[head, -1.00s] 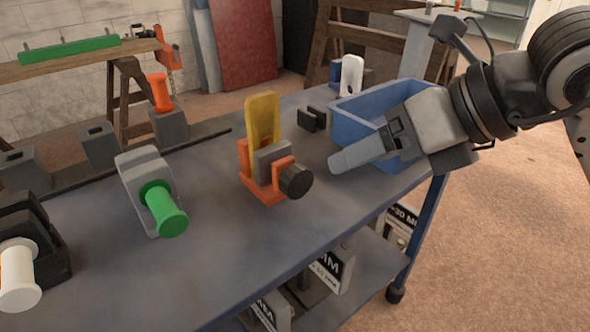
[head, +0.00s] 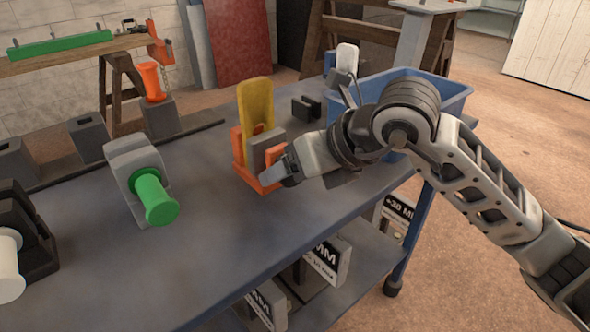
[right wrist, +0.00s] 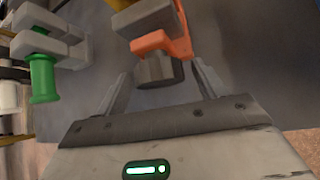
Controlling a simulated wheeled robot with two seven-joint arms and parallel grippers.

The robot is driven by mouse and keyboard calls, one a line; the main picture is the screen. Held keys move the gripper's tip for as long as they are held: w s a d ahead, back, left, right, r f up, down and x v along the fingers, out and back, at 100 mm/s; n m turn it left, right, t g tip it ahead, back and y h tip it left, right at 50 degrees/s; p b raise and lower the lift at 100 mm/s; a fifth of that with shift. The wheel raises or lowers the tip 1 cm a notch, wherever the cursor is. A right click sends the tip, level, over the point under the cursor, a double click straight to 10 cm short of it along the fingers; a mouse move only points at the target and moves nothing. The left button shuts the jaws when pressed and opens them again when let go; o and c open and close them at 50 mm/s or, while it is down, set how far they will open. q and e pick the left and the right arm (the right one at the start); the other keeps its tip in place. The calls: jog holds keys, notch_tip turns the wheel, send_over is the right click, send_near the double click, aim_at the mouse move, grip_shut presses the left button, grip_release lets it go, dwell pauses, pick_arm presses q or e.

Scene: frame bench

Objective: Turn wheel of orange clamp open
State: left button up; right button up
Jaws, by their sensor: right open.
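The orange clamp (head: 241,150) stands on the bench in the head view, with a grey block and a yellow piece (head: 257,105) held upright in it. Its dark round wheel (right wrist: 157,71) shows in the right wrist view. In the head view my right gripper hides the wheel. My right gripper (head: 274,172) is at the wheel side of the clamp. In the right wrist view its two fingers are apart, one on each side of the wheel, with gaps visible. How deep the wheel sits between them is hard to tell. My left gripper is not in view.
A grey clamp with a green spool-shaped handle (head: 154,197) stands left of the orange clamp. A black clamp with a white handle (head: 10,265) is at the left edge. A blue bin (head: 455,90) is behind my right arm. Small dark blocks (head: 306,108) lie behind the clamp.

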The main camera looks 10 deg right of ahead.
jog(key=shift+w+a+f, duration=0.1)
jog(key=shift+a+f, duration=0.05)
jog(key=c, duration=1)
jog(key=shift+o, duration=0.2)
